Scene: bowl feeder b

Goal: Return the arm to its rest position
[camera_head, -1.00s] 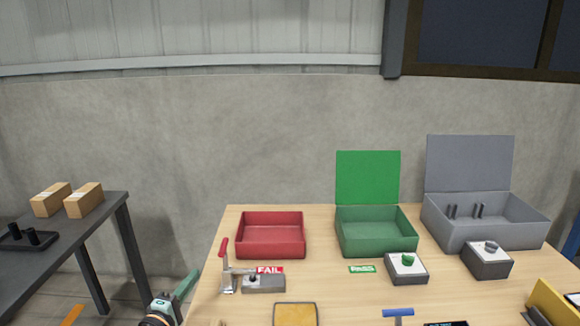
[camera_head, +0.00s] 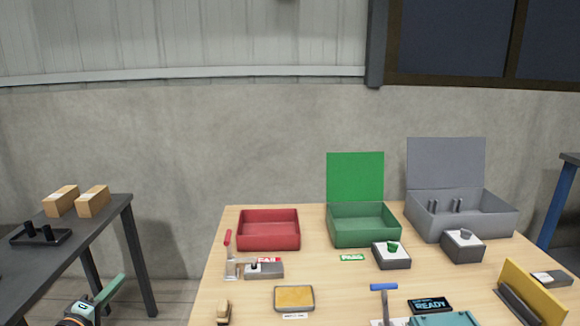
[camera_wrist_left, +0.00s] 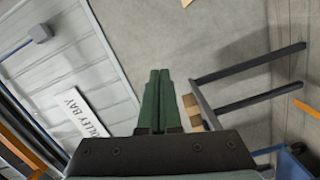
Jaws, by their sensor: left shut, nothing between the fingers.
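My left gripper (camera_head: 112,288) shows at the lower left of the head view, its green fingers pointing up and to the right. It is in the gap between the dark side table and the wooden table, clear of both. In the left wrist view its green fingers (camera_wrist_left: 155,100) lie side by side, shut with nothing between them. My right gripper is in neither view.
The wooden table (camera_head: 215,300) carries a red bin (camera_head: 268,244), a green box (camera_head: 362,239), a grey box (camera_head: 470,228) and several small fixtures. A dark side table (camera_head: 120,207) with two cartons stands at left. Open floor lies between the tables.

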